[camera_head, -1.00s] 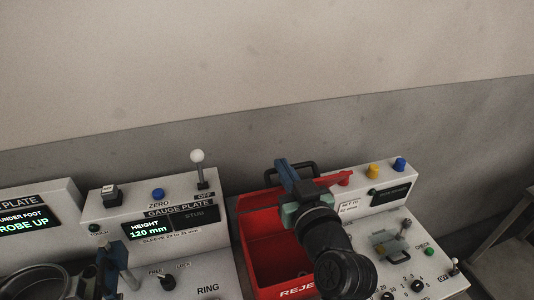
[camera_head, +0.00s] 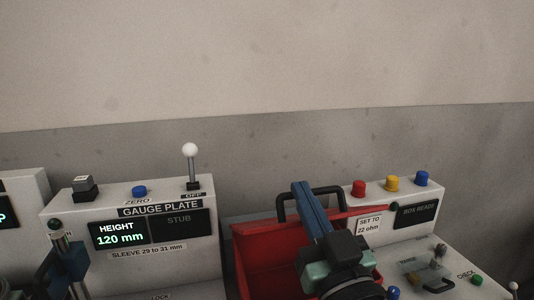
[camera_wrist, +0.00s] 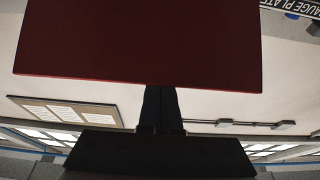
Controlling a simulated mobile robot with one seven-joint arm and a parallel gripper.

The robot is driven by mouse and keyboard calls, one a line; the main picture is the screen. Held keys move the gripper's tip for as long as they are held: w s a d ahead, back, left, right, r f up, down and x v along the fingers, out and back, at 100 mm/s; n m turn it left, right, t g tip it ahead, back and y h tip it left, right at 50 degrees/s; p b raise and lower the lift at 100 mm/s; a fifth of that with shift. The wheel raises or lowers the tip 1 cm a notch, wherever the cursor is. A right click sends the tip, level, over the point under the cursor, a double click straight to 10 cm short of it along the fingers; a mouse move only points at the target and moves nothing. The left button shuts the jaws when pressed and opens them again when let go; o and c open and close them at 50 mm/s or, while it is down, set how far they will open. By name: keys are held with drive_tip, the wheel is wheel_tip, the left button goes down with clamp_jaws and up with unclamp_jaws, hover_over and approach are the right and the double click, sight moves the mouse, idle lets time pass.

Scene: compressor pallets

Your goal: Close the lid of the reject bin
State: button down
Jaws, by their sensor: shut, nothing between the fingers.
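The red reject bin (camera_head: 258,262) is low in the centre of the head view, between two grey-white consoles. My wrist hides part of the bin.
The gauge plate console (camera_head: 130,236) stands left of the bin, with a white-knobbed lever (camera_head: 191,165). The console on the right (camera_head: 440,240) carries red, yellow and blue buttons (camera_head: 392,184). A bare wall (camera_head: 300,60) rises behind.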

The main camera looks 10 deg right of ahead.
drive_tip(key=shift+t, duration=0.8)
drive_tip(key=f+b, duration=0.1)
drive_tip(key=b, duration=0.1)
drive_tip(key=s+f+b, duration=0.1)
drive_tip(key=b, duration=0.1)
drive_tip(key=f+b, duration=0.2)
drive_tip(key=b, duration=0.1)
drive_tip(key=shift+s, duration=0.3)
drive_tip(key=shift+t, duration=0.9)
drive_tip(key=s+f+b, duration=0.1)
drive_tip(key=f+b, duration=0.1)
drive_tip(key=b, duration=0.3)
drive_tip(key=s+f+b, duration=0.1)
drive_tip(key=f+b, duration=0.1)
drive_tip(key=b, duration=0.4)
drive_tip(key=shift+s, duration=0.2)
drive_tip(key=shift+f, duration=0.1)
drive_tip(key=shift+s+d, duration=0.1)
